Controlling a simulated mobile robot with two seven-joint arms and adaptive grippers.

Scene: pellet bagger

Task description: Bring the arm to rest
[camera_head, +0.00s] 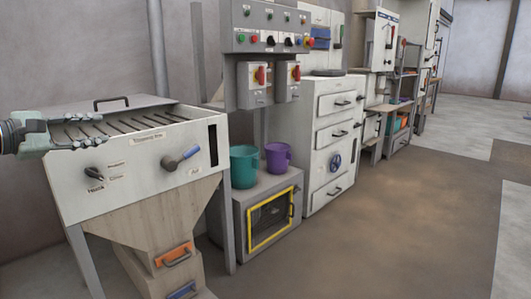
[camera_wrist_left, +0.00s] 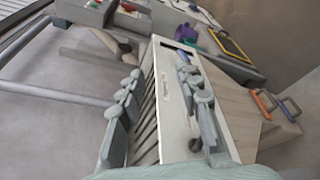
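My left gripper (camera_head: 97,130) comes in from the left edge of the head view, over the left end of the slotted top of the white pellet machine (camera_head: 140,150). In the left wrist view its two fingers (camera_wrist_left: 165,100) stand apart with nothing held between them. The machine's slats and white front panel (camera_wrist_left: 173,100) show beyond and between the fingers. I cannot tell whether a finger touches the machine. My right gripper is in neither view.
The machine front has a black knob (camera_head: 94,172) and a blue-handled lever (camera_head: 181,160). Orange (camera_head: 174,255) and blue (camera_head: 182,291) handles sit below its chute. A teal bucket (camera_head: 243,166) and purple bucket (camera_head: 278,157) stand on a grey cabinet. Open floor (camera_head: 400,210) lies right.

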